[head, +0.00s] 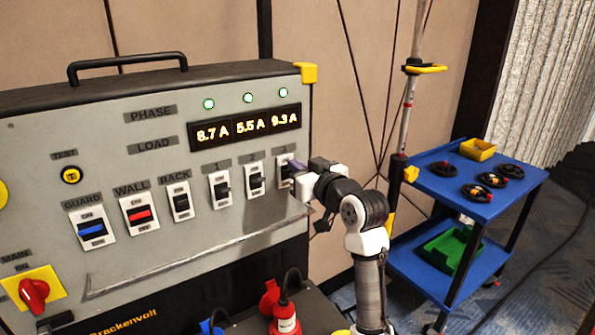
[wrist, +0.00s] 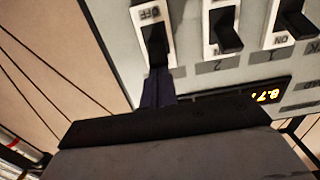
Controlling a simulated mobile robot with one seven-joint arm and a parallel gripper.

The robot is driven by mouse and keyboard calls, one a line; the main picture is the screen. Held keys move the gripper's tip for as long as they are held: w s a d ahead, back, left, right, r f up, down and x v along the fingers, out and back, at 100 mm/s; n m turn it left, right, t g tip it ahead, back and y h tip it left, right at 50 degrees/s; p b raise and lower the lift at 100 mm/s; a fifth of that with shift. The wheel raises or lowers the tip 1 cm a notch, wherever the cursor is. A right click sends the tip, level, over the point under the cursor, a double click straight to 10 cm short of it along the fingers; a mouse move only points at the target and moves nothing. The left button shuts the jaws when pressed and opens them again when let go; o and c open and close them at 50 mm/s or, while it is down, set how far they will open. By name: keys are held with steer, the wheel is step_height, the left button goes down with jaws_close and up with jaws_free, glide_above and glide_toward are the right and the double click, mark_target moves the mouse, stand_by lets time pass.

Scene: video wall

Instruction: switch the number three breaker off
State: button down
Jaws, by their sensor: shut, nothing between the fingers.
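The number three breaker (head: 284,171) is the rightmost of the small black rocker switches on the grey panel (head: 130,185). In the wrist view it is the leftmost breaker (wrist: 155,45), seen upside down, with its OFF mark showing and its other end hidden by my fingers. I cannot tell for sure which way its lever is tipped. My gripper (head: 295,171) is shut and empty, its dark purple fingertips (wrist: 158,82) right at the lever's upper side. Whether they touch the lever is unclear.
Breakers two (head: 256,181) and one (head: 221,188) sit close to the left. Above, a display (head: 245,127) reads 8.7 A, 5.5 A and 9.3 A under three green lights. A blue cart (head: 460,200) stands to the right. Plugs (head: 284,318) stand below the panel.

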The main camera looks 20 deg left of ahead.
steer(key=shift+f, duration=0.25)
steer(key=t+y+b, duration=0.1)
steer(key=b, duration=0.3)
steer(key=f+t+y+b, duration=0.1)
steer(key=y+b, duration=0.1)
steer(key=b, duration=0.3)
steer(key=f+t+y+b, duration=0.1)
steer(key=b, duration=0.3)
steer(key=shift+s+d+f+t+y+b, duration=0.2)
steer(key=shift+s+d+t+y+b, duration=0.1)
steer(key=shift+s+d+b, duration=0.1)
steer(key=shift+r, duration=0.1)
